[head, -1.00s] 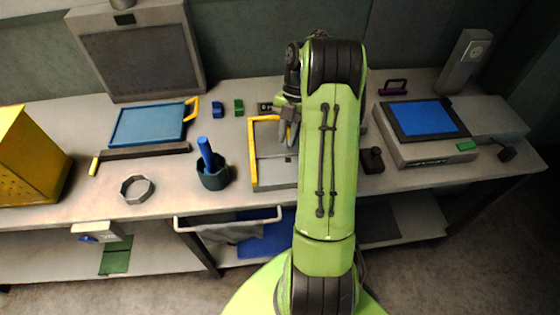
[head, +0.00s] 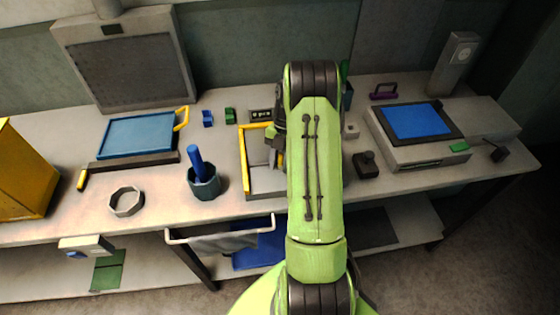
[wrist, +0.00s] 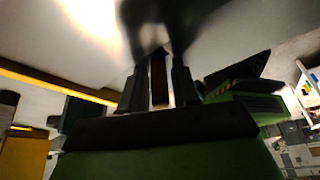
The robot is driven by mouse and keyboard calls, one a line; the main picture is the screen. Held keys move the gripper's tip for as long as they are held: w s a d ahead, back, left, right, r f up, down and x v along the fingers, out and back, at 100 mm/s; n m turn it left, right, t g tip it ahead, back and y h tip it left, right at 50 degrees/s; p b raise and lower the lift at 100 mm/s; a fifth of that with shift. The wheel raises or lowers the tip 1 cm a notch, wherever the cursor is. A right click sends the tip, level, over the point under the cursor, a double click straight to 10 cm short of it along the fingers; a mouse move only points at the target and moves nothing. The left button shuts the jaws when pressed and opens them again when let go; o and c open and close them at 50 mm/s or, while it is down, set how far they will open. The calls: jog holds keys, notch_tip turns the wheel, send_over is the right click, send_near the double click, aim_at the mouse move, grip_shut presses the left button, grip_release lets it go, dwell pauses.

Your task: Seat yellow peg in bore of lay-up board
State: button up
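The lay-up board appears to be the grey panel with yellow edge bars (head: 243,165) at mid-bench in the head view. Its right part is hidden behind my arm. My gripper (head: 277,158) is over this panel, partly covered by my arm. In the wrist view my gripper (wrist: 157,88) has its two fingers on either side of a narrow yellow-brown piece (wrist: 159,80), which looks like the yellow peg. A yellow bit (head: 281,161) also shows at the fingers in the head view. The bore is not visible, and I cannot tell the peg's height above the board.
A dark cup (head: 205,184) with a blue rod (head: 196,162) stands left of the board. A grey ring (head: 126,201) and a blue tray (head: 136,136) lie farther left. A dark knobbed block (head: 366,165) and a device with a blue screen (head: 416,119) are to the right.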

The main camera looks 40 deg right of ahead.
jog(key=shift+r, duration=0.15)
jog(key=p+v, duration=0.3)
jog(key=v, duration=0.9)
jog(key=a+r+m+t+h, duration=0.25)
jog(key=a+r+m, duration=0.55)
jog(key=a+r, duration=0.65)
jog(key=s+a+r+m+t+h, duration=0.2)
jog(key=s+a+m, duration=0.45)
jog(key=a, duration=0.25)
jog(key=s+a+f+m+t, duration=0.2)
jog(key=s+a+m+t, duration=0.1)
jog(key=s+m, duration=0.5)
jog(key=s, duration=0.3)
jog(key=shift+a+f+m, duration=0.15)
jog(key=shift+a+m, duration=0.2)
jog(key=shift+s, duration=0.2)
